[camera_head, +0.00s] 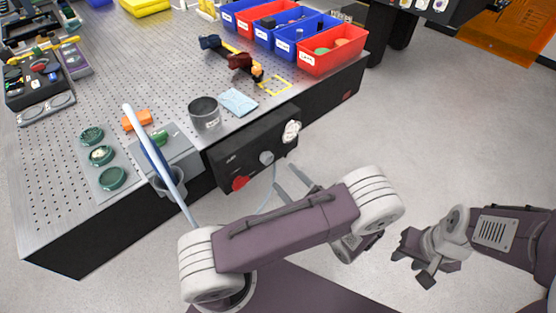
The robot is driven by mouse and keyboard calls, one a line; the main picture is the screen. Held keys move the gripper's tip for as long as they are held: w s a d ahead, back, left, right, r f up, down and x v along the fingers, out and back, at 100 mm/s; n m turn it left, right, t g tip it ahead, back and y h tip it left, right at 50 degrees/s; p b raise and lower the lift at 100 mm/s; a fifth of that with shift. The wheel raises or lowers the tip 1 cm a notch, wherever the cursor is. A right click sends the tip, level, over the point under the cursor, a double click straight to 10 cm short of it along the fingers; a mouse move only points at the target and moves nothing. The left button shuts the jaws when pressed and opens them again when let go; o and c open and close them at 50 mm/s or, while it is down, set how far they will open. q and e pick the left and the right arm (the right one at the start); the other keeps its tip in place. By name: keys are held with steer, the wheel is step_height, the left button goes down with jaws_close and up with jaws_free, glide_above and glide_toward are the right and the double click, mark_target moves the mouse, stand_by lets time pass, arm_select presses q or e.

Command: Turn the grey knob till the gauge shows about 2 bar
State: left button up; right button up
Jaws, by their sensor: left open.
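The grey knob (266,158) sits on the front of a black panel box (222,160) at the table's front edge. The round white gauge (291,131) is on the same panel, up and right of the knob; its reading is too small to tell. My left gripper (284,176) is open, its two pale fingers pointing toward the panel just below and right of the knob, apparently apart from it. Its arm hides part of the floor in front. My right gripper (418,261) is over the floor at lower right, away from the table; its jaw opening is unclear.
A red knob (240,183) is on the panel's lower left. A pale blue stick (147,143) stands in a holder at left. Red and blue bins (331,59) line the back right.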

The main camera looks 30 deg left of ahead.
mark_target(269, 161)
arm_select(q)
steer(key=x, duration=0.8)
steer(key=shift+w+a, duration=0.15)
steer(key=shift+a, duration=0.05)
steer(key=shift+c, duration=0.3)
jaws_close()
steer(key=shift+r+m+p, duration=0.25)
steer(key=shift+m+p, duration=0.45)
steer(key=shift+p, duration=0.1)
steer(key=shift+m+p, duration=0.35)
steer(key=shift+m, duration=0.25)
steer(key=shift+f+m, duration=0.25)
steer(key=shift+m, duration=0.25)
